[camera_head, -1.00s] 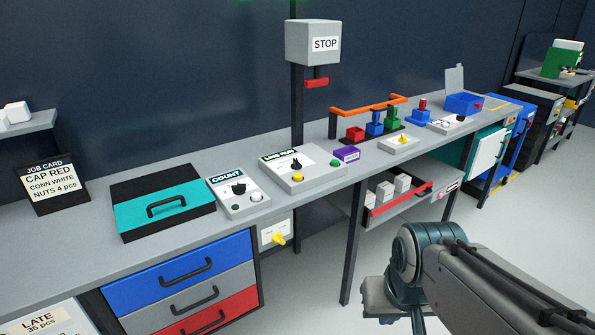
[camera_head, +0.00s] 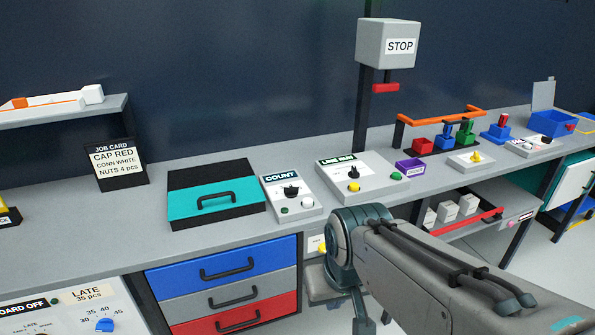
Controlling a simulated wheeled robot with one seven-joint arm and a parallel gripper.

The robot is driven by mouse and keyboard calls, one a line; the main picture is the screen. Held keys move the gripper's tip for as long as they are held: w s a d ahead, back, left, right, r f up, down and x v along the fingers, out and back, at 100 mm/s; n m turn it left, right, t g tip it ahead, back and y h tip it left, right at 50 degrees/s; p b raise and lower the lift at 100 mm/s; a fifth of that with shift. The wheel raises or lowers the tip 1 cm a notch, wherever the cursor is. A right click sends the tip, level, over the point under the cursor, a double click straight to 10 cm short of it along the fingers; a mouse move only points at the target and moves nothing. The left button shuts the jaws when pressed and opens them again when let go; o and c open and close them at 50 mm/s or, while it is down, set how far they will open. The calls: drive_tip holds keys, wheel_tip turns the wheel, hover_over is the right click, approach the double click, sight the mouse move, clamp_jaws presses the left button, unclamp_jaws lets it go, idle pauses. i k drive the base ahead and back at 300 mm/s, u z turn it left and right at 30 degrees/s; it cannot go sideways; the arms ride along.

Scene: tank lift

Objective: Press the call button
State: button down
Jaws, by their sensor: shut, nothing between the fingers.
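I cannot make out a call label, so I cannot tell which button is the call button. The COUNT box (camera_head: 307,208) on the bench has a black knob, a green button (camera_head: 284,211) and a white button (camera_head: 308,205). The LINE RUN box (camera_head: 371,183) beside it has a black knob, a yellow button (camera_head: 353,188) and a green button (camera_head: 396,176). My arm reaches in from the lower right, in front of the bench.
A STOP box (camera_head: 388,45) with a red bar stands on a dark post behind the bench. A teal-lidded case (camera_head: 215,200) lies left of COUNT. Drawers (camera_head: 222,270) are below. An orange rail (camera_head: 440,114) and coloured blocks stand right. The bench's left front is clear.

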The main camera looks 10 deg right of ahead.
sight(353, 186)
drive_tip(key=u, duration=0.1)
drive_tip(key=i, duration=0.95)
drive_tip(key=z, duration=0.5)
